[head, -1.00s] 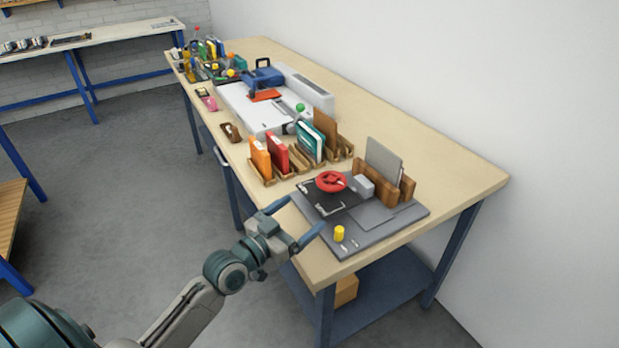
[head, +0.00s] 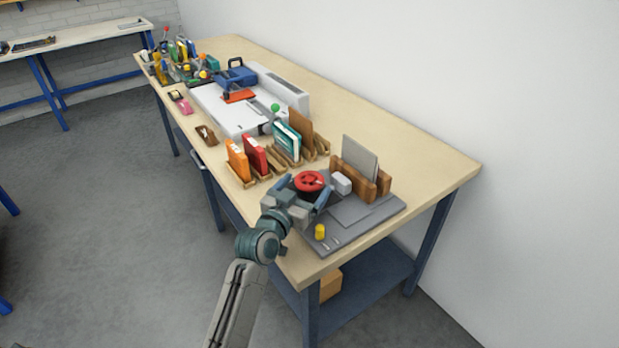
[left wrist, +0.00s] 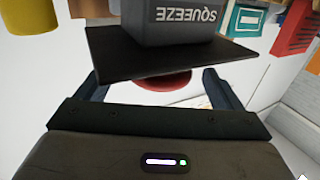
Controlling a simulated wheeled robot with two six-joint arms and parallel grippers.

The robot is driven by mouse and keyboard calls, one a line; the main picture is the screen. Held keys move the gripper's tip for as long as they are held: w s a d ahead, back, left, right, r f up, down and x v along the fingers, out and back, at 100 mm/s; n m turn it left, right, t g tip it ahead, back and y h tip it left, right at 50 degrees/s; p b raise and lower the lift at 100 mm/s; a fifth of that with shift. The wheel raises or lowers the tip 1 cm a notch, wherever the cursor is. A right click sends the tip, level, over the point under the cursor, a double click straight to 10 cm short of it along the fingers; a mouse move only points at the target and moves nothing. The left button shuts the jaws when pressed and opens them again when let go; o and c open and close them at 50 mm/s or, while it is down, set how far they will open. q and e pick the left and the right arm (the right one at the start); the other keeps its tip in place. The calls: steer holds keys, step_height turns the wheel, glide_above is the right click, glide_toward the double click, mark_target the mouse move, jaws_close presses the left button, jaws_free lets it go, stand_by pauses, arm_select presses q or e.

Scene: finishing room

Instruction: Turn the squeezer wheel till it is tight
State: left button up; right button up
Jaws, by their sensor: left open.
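The red squeezer wheel (head: 309,182) sits on the grey board (head: 345,232) near the right end of the bench. My left gripper (head: 300,188) is open at the wheel, with its fingers spread to either side. In the left wrist view, a red part of the wheel (left wrist: 165,82) shows between the fingers, below a dark plate (left wrist: 165,55) that hides the rest. A grey block (left wrist: 180,22) marked SQUEEZE is beyond the plate. I cannot tell whether the fingers touch the wheel. My right gripper is not in view.
A wooden holder with a grey panel (head: 361,158) stands behind the wheel. A yellow cylinder (head: 320,231) stands at the board's front. Orange and red books (head: 254,155) stand in wooden racks to the left. The bench's far right corner is bare.

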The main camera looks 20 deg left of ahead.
mark_target(310, 178)
arm_select(q)
steer(key=shift+w+d, duration=0.15)
steer(key=shift+w, duration=0.65)
steer(key=shift+w+d, duration=0.15)
steer(key=shift+w, duration=0.65)
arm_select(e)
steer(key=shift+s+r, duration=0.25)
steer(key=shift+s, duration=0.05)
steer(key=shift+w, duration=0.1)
